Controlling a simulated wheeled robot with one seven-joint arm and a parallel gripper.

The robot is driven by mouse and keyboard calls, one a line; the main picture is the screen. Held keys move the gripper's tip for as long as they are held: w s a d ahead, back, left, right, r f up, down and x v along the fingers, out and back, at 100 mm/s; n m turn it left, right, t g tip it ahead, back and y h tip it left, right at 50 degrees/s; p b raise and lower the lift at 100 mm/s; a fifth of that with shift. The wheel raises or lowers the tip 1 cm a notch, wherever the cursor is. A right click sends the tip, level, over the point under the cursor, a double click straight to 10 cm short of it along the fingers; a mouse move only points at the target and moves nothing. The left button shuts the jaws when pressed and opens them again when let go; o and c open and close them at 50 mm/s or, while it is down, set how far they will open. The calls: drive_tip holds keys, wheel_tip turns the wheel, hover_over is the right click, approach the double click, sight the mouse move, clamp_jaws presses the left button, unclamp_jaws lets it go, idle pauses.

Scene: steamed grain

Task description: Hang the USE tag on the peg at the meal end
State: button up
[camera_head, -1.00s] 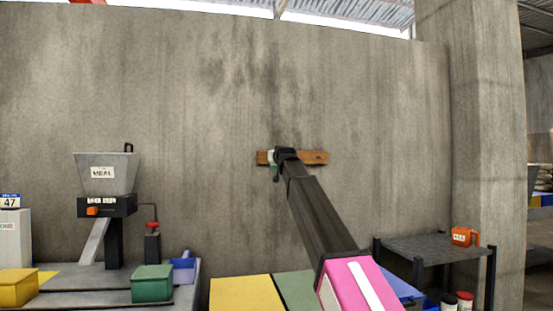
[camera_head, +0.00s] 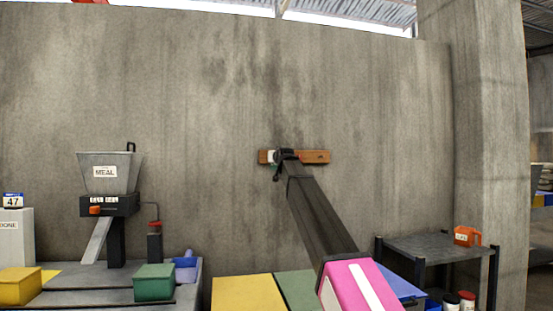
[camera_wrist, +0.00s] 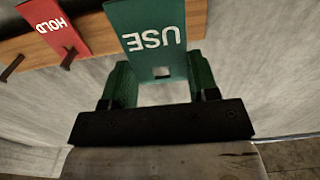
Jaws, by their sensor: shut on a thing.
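The green USE tag (camera_wrist: 152,38) is in my gripper (camera_wrist: 160,85), with one green finger at each side of its lower part. The tag has a square hole near its near edge. It is in front of a wooden peg board (camera_wrist: 95,28); I cannot tell whether it touches the board or a peg. In the head view my gripper (camera_head: 280,160) is at the left part of the board (camera_head: 316,157) and hides some of it. A red HOLD tag (camera_wrist: 52,24) is at the board beside the USE tag, with dark pegs (camera_wrist: 68,58) near it.
The MEAL hopper (camera_head: 107,174) stands at the left on a bench with a green box (camera_head: 154,283) and a yellow box (camera_head: 18,287). A dark shelf (camera_head: 425,247) with an orange jug (camera_head: 466,236) stands at the right. The wall around the board is bare.

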drive_tip(key=shift+f+x, duration=0.1)
drive_tip(key=shift+x, duration=1.45)
drive_tip(key=shift+f+x, duration=0.15)
drive_tip(key=shift+x, duration=1.35)
drive_tip(key=o, duration=1)
drive_tip(key=shift+s, duration=0.1)
drive_tip(key=v, duration=1)
drive_tip(key=shift+s+d, duration=0.1)
drive_tip(key=shift+s, duration=0.2)
